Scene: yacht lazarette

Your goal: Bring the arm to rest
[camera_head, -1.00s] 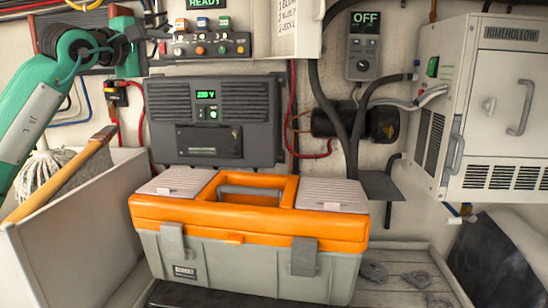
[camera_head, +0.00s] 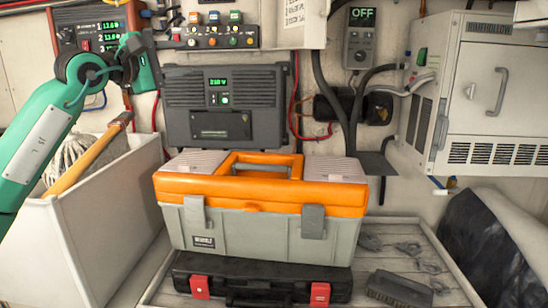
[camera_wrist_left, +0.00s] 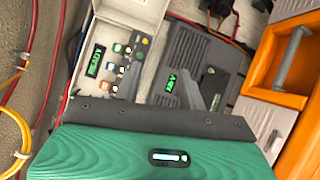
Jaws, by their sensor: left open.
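My left arm (camera_head: 40,145), green with a dark wrist joint, reaches up from the left edge in the head view. My left gripper (camera_head: 141,62) is at its upper end, in front of the wall between the red meter panel and the switch panel. It is open and I see nothing held in it. In the left wrist view the green hand body fills the bottom, with a grey finger (camera_wrist_left: 210,92) in front of the wall units. The fingertips are hard to make out in the head view. My right gripper is not in view.
A white bin (camera_head: 95,225) with a mop is below my left arm. The grey inverter (camera_head: 222,105), switch panel (camera_head: 210,37) and white cabinet (camera_head: 480,90) line the wall.

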